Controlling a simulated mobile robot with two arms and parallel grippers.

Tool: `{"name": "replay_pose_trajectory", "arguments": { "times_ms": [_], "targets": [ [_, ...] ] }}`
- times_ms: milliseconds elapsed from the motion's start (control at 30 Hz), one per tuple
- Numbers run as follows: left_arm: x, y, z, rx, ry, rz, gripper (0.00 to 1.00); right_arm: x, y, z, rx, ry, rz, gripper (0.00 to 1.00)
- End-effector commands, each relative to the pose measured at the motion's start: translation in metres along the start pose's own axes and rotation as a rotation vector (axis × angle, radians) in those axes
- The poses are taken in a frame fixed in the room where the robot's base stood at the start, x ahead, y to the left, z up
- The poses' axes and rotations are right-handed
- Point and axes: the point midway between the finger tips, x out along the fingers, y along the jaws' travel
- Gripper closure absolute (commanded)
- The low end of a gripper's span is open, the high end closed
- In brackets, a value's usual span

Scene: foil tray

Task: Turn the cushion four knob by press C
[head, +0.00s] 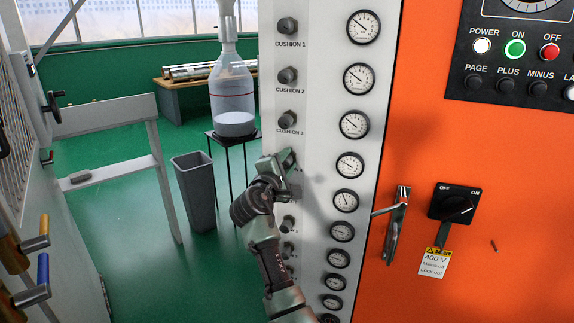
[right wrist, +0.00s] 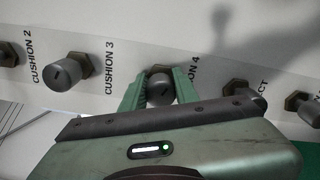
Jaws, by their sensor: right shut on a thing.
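The cushion four knob (right wrist: 160,90) is a dark grey cylinder on the pale panel, with its label partly hidden in the right wrist view. My right gripper (right wrist: 158,88) has its green fingers on either side of the knob and is shut on it. In the head view my right gripper (head: 284,162) is at the panel's left edge, below the cushion three knob (head: 287,120), and it hides the cushion four knob. The pale panel (head: 315,60) carries a column of knobs beside a column of gauges. My left gripper is not in view.
The cushion three knob also shows left of the gripper in the right wrist view (right wrist: 67,75). More knobs sit below. A lever handle (head: 398,225) and a black switch (head: 452,204) are on the orange cabinet. A grey bin (head: 196,190) stands left on the green floor.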

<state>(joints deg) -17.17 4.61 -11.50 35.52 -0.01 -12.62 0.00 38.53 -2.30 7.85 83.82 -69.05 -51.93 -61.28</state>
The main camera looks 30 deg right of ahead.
Motion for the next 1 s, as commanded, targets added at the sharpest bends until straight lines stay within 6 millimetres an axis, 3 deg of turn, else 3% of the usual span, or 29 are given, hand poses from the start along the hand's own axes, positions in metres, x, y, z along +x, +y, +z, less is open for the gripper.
{"name": "replay_pose_trajectory", "arguments": {
  "times_ms": [600,633,700,1000],
  "targets": [
    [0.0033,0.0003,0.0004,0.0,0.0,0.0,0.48,-0.0003,-0.0023,-0.0009,0.044,0.001,-0.005,1.0],
    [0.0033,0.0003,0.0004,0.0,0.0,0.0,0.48,-0.0003,-0.0023,-0.001,0.044,0.001,-0.005,0.67],
    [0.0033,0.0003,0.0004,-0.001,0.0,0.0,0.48,-0.0003,-0.0022,-0.0009,0.044,0.001,-0.005,0.48],
    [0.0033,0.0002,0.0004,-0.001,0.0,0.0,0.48,-0.0005,-0.001,-0.0004,0.044,0.001,-0.002,0.48]
  ]
}}
